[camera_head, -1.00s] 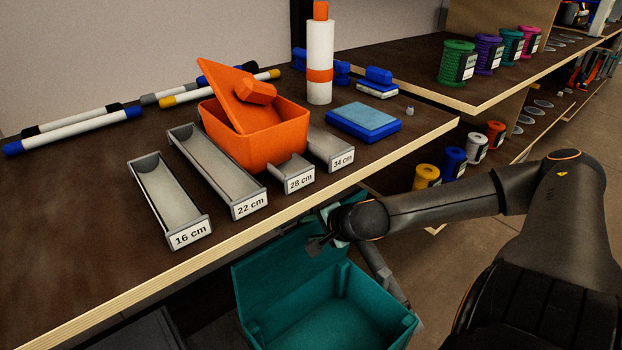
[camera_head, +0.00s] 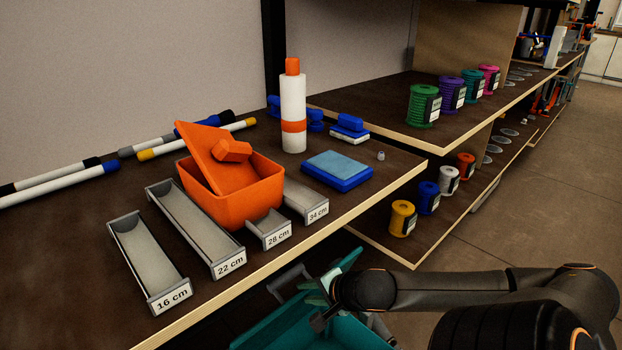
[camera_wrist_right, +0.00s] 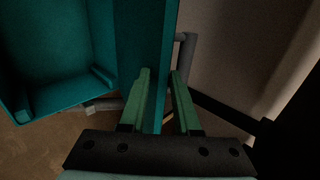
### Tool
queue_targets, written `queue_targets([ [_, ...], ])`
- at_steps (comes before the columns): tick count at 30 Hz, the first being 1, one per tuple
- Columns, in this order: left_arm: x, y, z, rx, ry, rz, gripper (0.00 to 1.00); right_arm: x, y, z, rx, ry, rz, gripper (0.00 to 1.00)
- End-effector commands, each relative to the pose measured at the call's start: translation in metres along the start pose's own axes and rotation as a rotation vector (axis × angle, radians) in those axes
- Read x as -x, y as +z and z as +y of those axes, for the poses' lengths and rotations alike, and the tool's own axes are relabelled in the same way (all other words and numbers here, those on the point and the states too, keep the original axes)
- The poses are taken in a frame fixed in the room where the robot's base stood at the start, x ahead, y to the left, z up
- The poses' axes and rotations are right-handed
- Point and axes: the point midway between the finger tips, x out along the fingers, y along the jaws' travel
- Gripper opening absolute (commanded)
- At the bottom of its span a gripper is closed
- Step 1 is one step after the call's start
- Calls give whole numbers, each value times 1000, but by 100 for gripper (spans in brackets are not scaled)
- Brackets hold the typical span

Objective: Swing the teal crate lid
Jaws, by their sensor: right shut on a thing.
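The teal crate (camera_head: 352,334) is at the bottom of the head view, largely cut off by the frame and partly behind my right arm. Its lid (camera_head: 346,263) stands raised, and its upper edge shows beside my right gripper (camera_head: 324,302). In the right wrist view the lid (camera_wrist_right: 146,42) is a teal panel running between the two green fingers of the right gripper (camera_wrist_right: 160,78), which is shut on it. The crate's open inside (camera_wrist_right: 58,45) shows to the left there. My left gripper is not in view.
The workbench holds an orange bin (camera_head: 240,200), a white bottle (camera_head: 292,115), a blue pad (camera_head: 338,170) and labelled grey trays (camera_head: 150,255). Its front edge is close to my right gripper. Spools (camera_head: 402,218) stand on shelves at right. Bare floor (camera_head: 500,215) lies right of the shelves.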

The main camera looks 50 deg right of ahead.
Motion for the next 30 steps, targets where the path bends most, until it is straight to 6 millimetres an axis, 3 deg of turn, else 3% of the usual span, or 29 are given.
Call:
queue_targets([
  [13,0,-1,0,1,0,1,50,4,-2,1,2,-10,7,0],
  [30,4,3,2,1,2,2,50,36,-3,52,1,-6,10,0],
])
